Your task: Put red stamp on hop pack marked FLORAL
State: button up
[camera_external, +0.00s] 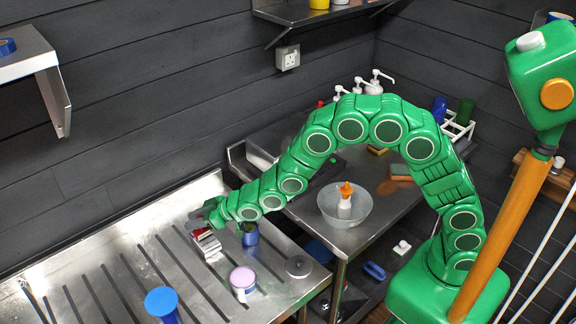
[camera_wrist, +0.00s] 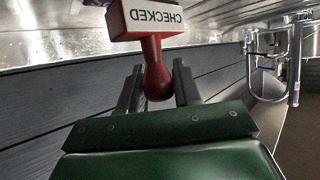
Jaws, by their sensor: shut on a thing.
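My gripper (camera_wrist: 157,85) is shut on the red handle of a red stamp (camera_wrist: 152,48) in the wrist view. The stamp's white label reads CHECKED and appears upside down there. In the external view my gripper (camera_external: 207,214) is low over the slotted steel counter, with red of the stamp (camera_external: 201,236) showing just below it. A small pale, silvery item (camera_external: 210,250) shows directly below the stamp; I cannot tell whether the two touch. No FLORAL marking is legible in either view, so I cannot identify that hop pack.
On the slotted counter (camera_external: 120,262) are a pink-topped tub (camera_external: 243,280), a blue cup-like item (camera_external: 162,304), a round metal lid (camera_external: 299,267) and a blue item (camera_external: 250,236) beside my arm. A metal bowl (camera_external: 331,213) holding an orange-topped bottle (camera_external: 346,197) stands on the right-hand table.

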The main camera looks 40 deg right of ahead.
jog(key=shift+f, duration=0.65)
jog(key=shift+f, duration=0.15)
jog(key=o, duration=1)
jog(key=shift+o, duration=0.2)
jog(key=shift+r, duration=0.2)
jog(key=v, duration=1.2)
jog(key=shift+f, duration=0.1)
